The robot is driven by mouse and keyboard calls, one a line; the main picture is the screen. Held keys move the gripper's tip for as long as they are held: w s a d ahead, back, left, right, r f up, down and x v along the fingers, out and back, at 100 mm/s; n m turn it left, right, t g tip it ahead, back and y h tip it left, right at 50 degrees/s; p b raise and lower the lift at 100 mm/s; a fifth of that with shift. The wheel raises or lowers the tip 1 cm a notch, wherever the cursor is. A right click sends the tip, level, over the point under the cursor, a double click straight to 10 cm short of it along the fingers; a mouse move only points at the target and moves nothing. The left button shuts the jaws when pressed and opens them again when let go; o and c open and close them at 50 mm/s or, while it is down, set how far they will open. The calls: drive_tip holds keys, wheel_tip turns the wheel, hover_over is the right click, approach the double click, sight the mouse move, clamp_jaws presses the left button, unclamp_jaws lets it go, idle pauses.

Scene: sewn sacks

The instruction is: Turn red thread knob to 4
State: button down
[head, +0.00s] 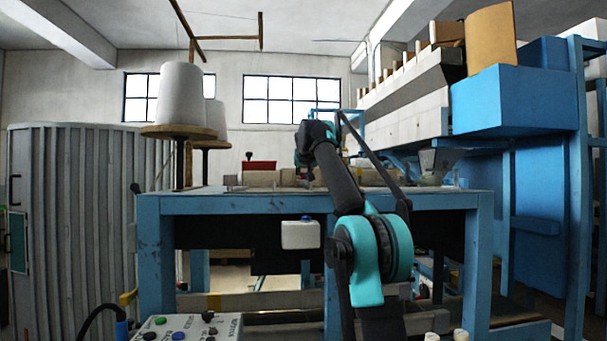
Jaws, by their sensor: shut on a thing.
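My gripper (309,180) is small and far off in the head view, at the end of my dark and teal arm, low over the blue table's top. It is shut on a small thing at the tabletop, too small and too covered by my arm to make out. I cannot pick out the red thread knob or any number marks for sure. A red block (260,166) with a dark round piece above it stands left of my gripper, apart from it.
The blue table (250,204) carries pale rollers (262,179) around my gripper. A metal funnel (436,166) stands to the right. A large white thread cone (181,95) stands at the left. A button panel (190,327) is at the lower left. Blue machinery (520,100) fills the right.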

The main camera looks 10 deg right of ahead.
drive_tip(key=shift+d+y, duration=0.1)
drive_tip(key=shift+y, duration=0.2)
drive_tip(key=shift+w+d+n+g+y, duration=0.1)
drive_tip(key=shift+d+n+g+y, duration=0.1)
drive_tip(key=shift+n+y, duration=0.9)
drive_tip(key=shift+d+n+g+y, duration=0.2)
drive_tip(key=shift+n+y, duration=0.8)
drive_tip(key=shift+y, duration=0.2)
drive_tip(key=shift+d+n+g+y, duration=0.1)
drive_tip(key=shift+n+g+y, duration=0.3)
drive_tip(key=shift+n+y, duration=0.45)
drive_tip(key=shift+w+d+n+g+y, duration=0.1)
drive_tip(key=shift+n+g+y, duration=0.3)
drive_tip(key=shift+n+y, duration=0.3)
drive_tip(key=c, duration=1.3)
unclamp_jaws()
drive_tip(key=shift+c, duration=0.2)
drive_tip(key=shift+m+t+h, duration=0.25)
drive_tip(key=shift+t, duration=0.05)
